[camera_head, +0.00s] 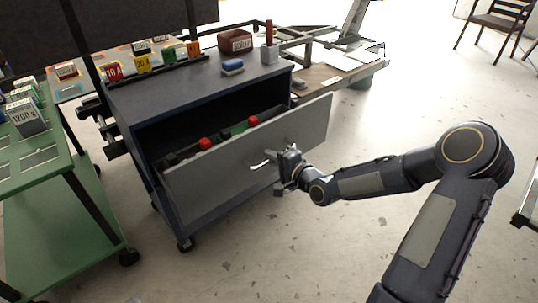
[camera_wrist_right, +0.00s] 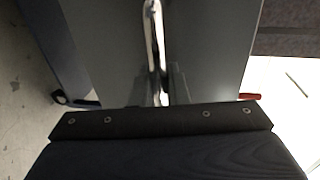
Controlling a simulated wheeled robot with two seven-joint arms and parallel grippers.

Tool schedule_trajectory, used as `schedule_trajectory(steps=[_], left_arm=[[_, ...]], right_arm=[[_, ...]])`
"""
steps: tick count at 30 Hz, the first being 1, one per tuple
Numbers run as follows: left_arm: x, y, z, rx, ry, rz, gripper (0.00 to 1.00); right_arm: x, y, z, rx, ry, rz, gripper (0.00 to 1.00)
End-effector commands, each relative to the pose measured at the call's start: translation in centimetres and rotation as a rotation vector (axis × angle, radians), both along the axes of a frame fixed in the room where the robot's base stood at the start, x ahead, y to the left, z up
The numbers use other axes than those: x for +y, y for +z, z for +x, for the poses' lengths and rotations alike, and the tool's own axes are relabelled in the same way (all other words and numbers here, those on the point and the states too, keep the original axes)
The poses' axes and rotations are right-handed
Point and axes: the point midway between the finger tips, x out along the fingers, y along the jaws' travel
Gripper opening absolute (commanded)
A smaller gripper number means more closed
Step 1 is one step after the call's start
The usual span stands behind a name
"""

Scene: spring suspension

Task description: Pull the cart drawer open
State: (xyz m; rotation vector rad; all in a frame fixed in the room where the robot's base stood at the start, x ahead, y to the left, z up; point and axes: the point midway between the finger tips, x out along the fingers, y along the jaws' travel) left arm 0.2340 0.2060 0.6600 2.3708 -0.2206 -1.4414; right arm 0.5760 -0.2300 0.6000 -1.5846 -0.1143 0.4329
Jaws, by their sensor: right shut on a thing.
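The cart (camera_head: 203,91) is a dark blue cabinet on casters, in the middle left of the head view. Its grey drawer (camera_head: 215,178) is pulled out, and the open top shows red-topped and green items inside. My right gripper (camera_head: 283,166) is at the drawer front, shut on the metal handle (camera_head: 261,165). In the right wrist view the handle (camera_wrist_right: 153,40) runs down between the fingers (camera_wrist_right: 158,88), with the grey drawer front (camera_wrist_right: 205,50) behind it. My left gripper is not in view.
A brown box (camera_head: 235,40), a blue item (camera_head: 232,66) and labelled blocks sit on the cart top. A wooden bench (camera_head: 335,78) is behind. The floor (camera_head: 270,250) in front is clear.

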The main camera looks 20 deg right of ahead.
Motion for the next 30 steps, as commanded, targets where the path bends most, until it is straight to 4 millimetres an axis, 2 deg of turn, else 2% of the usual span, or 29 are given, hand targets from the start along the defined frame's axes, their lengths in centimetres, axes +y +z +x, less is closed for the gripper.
schedule_trajectory(steps=[8,9,13,23,30], left_arm=[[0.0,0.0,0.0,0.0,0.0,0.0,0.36],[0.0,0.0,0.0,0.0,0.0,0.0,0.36],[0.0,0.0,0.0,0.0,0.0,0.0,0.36],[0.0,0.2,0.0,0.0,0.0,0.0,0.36],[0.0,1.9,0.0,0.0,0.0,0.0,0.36]], right_arm=[[0.0,-0.1,0.0,0.002,0.001,0.0,0.0],[0.0,-0.1,0.0,0.002,0.001,0.0,0.18],[0.0,-0.1,0.0,0.001,0.0,0.0,0.34],[-0.2,0.2,-0.4,0.001,-0.002,-0.001,0.34],[-1.6,1.1,-3.8,0.003,-0.005,-0.001,0.34]])
